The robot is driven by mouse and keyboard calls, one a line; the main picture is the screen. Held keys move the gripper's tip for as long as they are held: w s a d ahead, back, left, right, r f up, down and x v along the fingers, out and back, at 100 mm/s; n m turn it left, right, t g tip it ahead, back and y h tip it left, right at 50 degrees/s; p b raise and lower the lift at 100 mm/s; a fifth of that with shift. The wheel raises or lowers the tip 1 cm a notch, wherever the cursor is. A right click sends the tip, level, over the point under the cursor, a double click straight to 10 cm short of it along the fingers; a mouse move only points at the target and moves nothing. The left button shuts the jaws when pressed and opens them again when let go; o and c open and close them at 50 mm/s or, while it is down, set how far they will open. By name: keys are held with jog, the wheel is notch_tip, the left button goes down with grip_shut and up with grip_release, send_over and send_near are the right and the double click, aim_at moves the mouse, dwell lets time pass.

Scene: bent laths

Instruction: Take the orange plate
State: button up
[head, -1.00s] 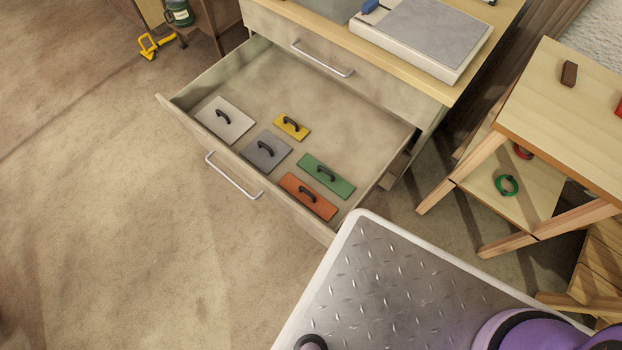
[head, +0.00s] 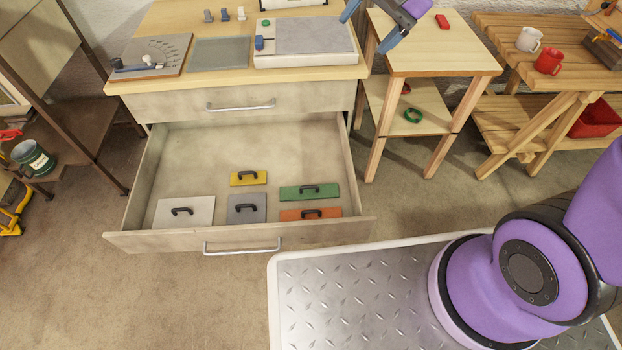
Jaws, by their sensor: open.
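The orange plate (head: 290,214) lies flat in the open lower drawer (head: 185,150), near its front wall at the right. It has a dark handle on top, and its lower edge is partly hidden by the drawer front. A green plate (head: 326,191) lies just behind it and a grey plate (head: 240,213) to its left. A yellow plate (head: 240,179) and a white plate (head: 200,214) are in the drawer too. My gripper (head: 368,28) shows at the top edge, above the small table and well away from the plates. It is open, and nothing shows between its fingers.
The upper drawer (head: 180,104) is shut above the open one. The cabinet top (head: 150,22) holds several tools. A small table (head: 455,55) with a red block (head: 442,21) stands to the right, beside a slatted bench (head: 500,30) with mugs. The drawer's back is bare.

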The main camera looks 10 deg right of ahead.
jog(key=w+a+f+m+y, duration=0.1)
jog(key=w+a+f+m, duration=0.15)
jog(key=f, duration=0.45)
jog(key=w+a+f+m, duration=0.1)
jog(key=w+a+f, duration=0.3)
jog(key=f, duration=0.3)
jog(key=m+g+h, duration=0.2)
jog(key=m+h, duration=0.1)
jog(key=m, duration=0.6)
send_near(305, 211)
jog(key=f, duration=0.2)
jog(key=x, duration=0.4)
jog(key=shift+a+x, duration=0.15)
jog(key=shift+x, duration=1.4)
jog(key=shift+a+x, duration=0.15)
jog(key=shift+x, duration=1.4)
jog(key=shift+s+r, duration=0.1)
jog(key=shift+r, duration=0.05)
jog(key=c, duration=0.7)
